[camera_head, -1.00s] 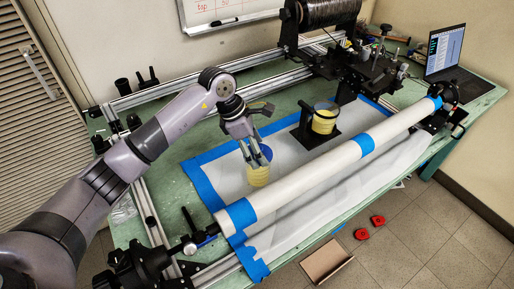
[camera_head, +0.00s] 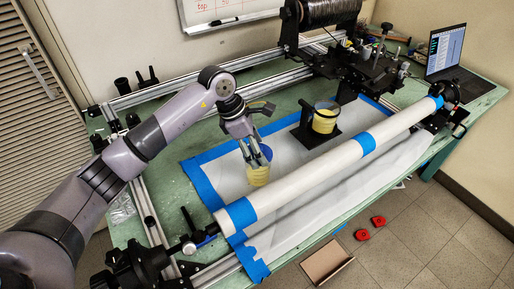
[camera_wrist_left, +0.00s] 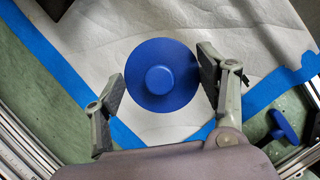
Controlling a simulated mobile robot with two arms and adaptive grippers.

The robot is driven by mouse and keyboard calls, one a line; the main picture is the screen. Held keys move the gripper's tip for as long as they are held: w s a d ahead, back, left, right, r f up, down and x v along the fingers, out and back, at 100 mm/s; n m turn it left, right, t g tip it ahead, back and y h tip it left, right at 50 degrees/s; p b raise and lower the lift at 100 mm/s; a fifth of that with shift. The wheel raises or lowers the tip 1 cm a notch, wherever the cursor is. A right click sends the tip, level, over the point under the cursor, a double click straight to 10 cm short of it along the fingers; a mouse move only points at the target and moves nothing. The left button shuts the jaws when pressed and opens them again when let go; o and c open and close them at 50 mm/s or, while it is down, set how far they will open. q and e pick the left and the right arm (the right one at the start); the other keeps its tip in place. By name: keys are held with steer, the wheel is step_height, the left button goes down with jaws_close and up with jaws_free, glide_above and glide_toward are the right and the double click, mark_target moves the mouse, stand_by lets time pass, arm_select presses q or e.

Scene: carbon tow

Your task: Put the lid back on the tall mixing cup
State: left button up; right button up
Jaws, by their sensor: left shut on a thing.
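A pale yellow cup (camera_head: 258,177) stands on the white sheet below my left gripper (camera_head: 256,159). The round blue lid (camera_wrist_left: 177,92), with a raised knob in its middle, lies between the two fingers in the left wrist view and covers what is under it. In the head view the lid (camera_head: 266,152) shows at the cup's top, partly behind the fingers. I cannot tell whether it is seated or just above the rim. My left gripper is shut on the lid. My right gripper is not in view.
Another cup with yellow contents (camera_head: 325,121) stands in a black holder to the right. A long white tube (camera_head: 320,165) with blue tape runs across the front of the cups. A laptop (camera_head: 446,52) stands at the back right. The white sheet between the cups is clear.

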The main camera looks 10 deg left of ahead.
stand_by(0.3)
arm_select(q)
steer(key=o, duration=0.8)
steer(key=shift+c, duration=0.2)
steer(key=shift+o, duration=0.5)
steer(key=shift+o, duration=0.7)
steer(key=shift+r, duration=0.15)
steer(key=shift+r+p, duration=1.7)
steer(key=shift+r, duration=1.7)
steer(key=shift+c, duration=0.6)
